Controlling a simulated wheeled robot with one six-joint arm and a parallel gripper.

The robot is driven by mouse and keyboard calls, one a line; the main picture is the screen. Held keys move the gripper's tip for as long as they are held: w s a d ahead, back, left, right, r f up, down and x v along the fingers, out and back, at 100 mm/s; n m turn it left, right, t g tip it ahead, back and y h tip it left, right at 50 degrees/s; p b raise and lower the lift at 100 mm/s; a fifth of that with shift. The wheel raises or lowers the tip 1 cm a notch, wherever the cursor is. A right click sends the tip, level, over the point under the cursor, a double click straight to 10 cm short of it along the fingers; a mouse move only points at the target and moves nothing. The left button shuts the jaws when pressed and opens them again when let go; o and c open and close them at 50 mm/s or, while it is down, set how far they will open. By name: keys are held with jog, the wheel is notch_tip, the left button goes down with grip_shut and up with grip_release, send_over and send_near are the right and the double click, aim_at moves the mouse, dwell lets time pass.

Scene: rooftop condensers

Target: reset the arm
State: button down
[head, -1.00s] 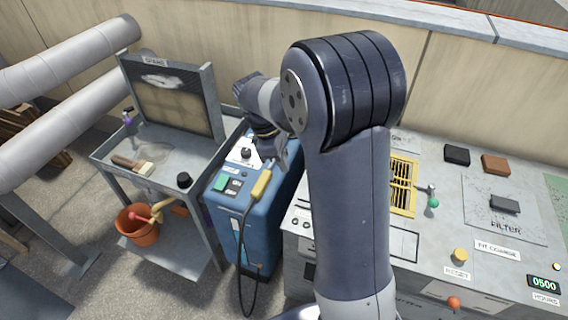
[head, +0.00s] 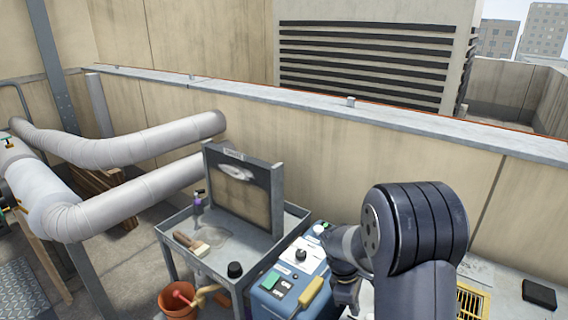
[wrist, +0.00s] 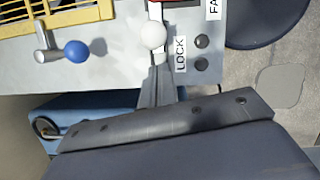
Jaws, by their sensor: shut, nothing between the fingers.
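My arm rises at the lower right of the head view, bent at a dark ribbed joint. My gripper (head: 351,300) hangs beyond that joint, beside the blue machine (head: 292,270); its tips are hard to make out there. In the wrist view my gripper (wrist: 158,72) is shut and empty. Its fingertips lie close to a white ball knob (wrist: 153,36) on a grey panel (wrist: 112,75); I cannot tell whether they touch. A LOCK label (wrist: 180,55) is just right of the knob. A lever with a blue ball (wrist: 77,50) is to its left.
A grey cart (head: 180,223) with a brush (head: 192,243) and a framed filter (head: 240,190) stands left of the blue machine. An orange bucket (head: 177,300) is below. Large pipes (head: 135,145) run at left. A parapet wall (head: 330,150) closes the back.

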jog(key=shift+w+a, duration=0.1)
jog(key=shift+a, duration=0.05)
jog(key=shift+w+a+f, duration=0.15)
jog(key=shift+w+a, duration=0.45)
jog(key=shift+a, duration=0.2)
